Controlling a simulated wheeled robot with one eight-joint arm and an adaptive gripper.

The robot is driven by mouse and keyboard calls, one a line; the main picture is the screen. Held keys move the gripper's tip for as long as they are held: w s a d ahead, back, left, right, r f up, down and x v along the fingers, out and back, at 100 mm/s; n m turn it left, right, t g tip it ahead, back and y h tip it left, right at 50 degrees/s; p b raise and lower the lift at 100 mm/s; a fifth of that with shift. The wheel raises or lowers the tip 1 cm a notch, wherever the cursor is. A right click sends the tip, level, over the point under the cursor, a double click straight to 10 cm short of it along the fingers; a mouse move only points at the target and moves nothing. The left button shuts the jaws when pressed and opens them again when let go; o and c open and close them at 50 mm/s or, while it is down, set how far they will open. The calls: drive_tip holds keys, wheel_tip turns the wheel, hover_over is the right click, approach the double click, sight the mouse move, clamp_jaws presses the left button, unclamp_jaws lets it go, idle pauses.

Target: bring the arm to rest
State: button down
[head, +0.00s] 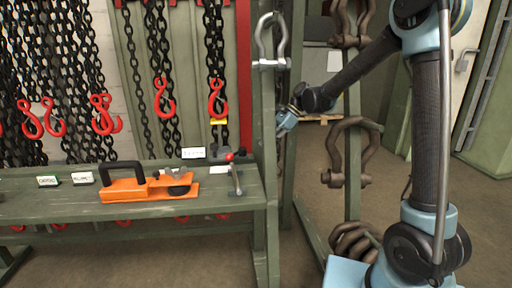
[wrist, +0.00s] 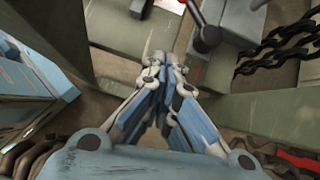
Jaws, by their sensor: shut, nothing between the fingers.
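My gripper (head: 287,121) is beside the green wooden post of the rack, right of the bench, in the head view. My arm bends down to it from the upper right. In the wrist view the two fingers of my gripper (wrist: 165,66) come together at their tips, with nothing between them. The tips show in front of green beams, close to the bench end, and I cannot tell the exact gap.
An orange lifting magnet (head: 140,189) and a red-knobbed lever (head: 234,175) stand on the green bench (head: 60,205). Chains with red hooks (head: 164,97) hang behind it. Large shackles (head: 347,155) hang on a post near my arm. Open floor (head: 485,200) lies at right.

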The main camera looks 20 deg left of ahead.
drive_tip(key=shift+w+d, duration=0.7)
drive_tip(key=shift+d, duration=0.25)
drive_tip(key=shift+w+d, duration=0.65)
drive_tip(key=shift+d, duration=0.25)
drive_tip(key=s+d+n+t+h, duration=0.25)
drive_tip(key=s+d, duration=0.55)
drive_tip(key=d, duration=0.5)
drive_tip(key=s+d+n+t+h, duration=0.1)
drive_tip(key=s+d+h, duration=0.2)
drive_tip(key=s+d, duration=0.65)
drive_tip(key=s+d+f+n+t, duration=0.2)
drive_tip(key=d+f+n, duration=0.1)
drive_tip(key=d, duration=0.9)
drive_tip(key=s+d+f+n+t, duration=0.1)
drive_tip(key=d+f+n, duration=0.3)
drive_tip(key=d, duration=0.8)
drive_tip(key=shift+s+f+t+h, duration=0.35)
drive_tip(key=shift+s+h, duration=0.1)
drive_tip(key=shift+s, duration=0.15)
